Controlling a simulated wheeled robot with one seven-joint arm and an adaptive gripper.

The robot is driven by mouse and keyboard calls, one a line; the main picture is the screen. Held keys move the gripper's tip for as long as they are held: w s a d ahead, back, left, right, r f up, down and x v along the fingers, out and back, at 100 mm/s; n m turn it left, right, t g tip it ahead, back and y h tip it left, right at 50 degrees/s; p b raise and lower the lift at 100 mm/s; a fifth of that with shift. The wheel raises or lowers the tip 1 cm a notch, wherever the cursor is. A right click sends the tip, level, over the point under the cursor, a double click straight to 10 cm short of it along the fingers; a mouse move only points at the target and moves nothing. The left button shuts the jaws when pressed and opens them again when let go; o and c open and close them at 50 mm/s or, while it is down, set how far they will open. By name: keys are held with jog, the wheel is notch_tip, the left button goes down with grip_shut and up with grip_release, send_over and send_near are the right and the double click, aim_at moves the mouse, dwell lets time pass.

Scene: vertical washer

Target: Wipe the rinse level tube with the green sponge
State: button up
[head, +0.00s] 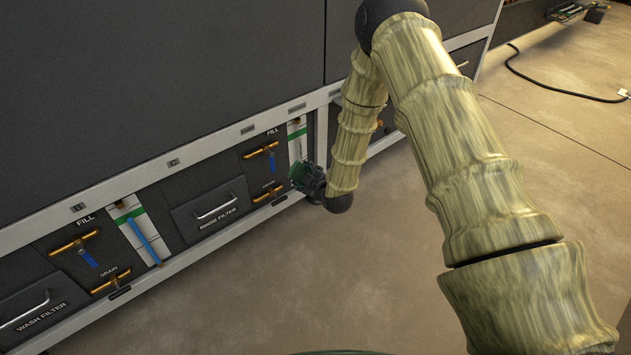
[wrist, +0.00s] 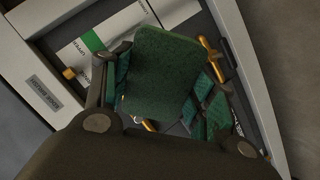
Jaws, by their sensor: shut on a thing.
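The rinse level tube's white panel (head: 296,143), with a green band, is at the right end of the lower machine front, past the rinse filter drawer. Its lower part is hidden by my gripper (head: 312,181). My gripper is shut on the green sponge (head: 298,174). In the wrist view the sponge (wrist: 168,72) is held between the fingers, and the white panel (wrist: 123,24) lies behind it at upper left. The sponge covers part of the panel. I cannot tell whether the sponge touches the tube.
A second level panel with a blue tube (head: 143,240) stands left of the rinse filter drawer (head: 211,206). Brass fill (head: 262,149) and drain (head: 269,192) valves stick out left of my gripper. A white frame post (head: 322,137) stands close right. The floor (head: 300,270) in front is clear.

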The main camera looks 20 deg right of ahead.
jog(key=w+d+f+n+t+y+b, duration=0.2)
jog(key=w+d+f+t+y+b, duration=0.1)
jog(key=b, duration=0.9)
jog(key=shift+w+d+t+y, duration=0.6)
jog(key=shift+w+d+y, duration=0.1)
jog(key=shift+w+d, duration=0.2)
jog(key=shift+w+b, duration=0.1)
jog(key=shift+b, duration=0.2)
jog(key=shift+b+x, duration=1.55)
jog(key=shift+x, duration=1.35)
jog(key=shift+x, duration=0.95)
jog(key=shift+d, duration=0.1)
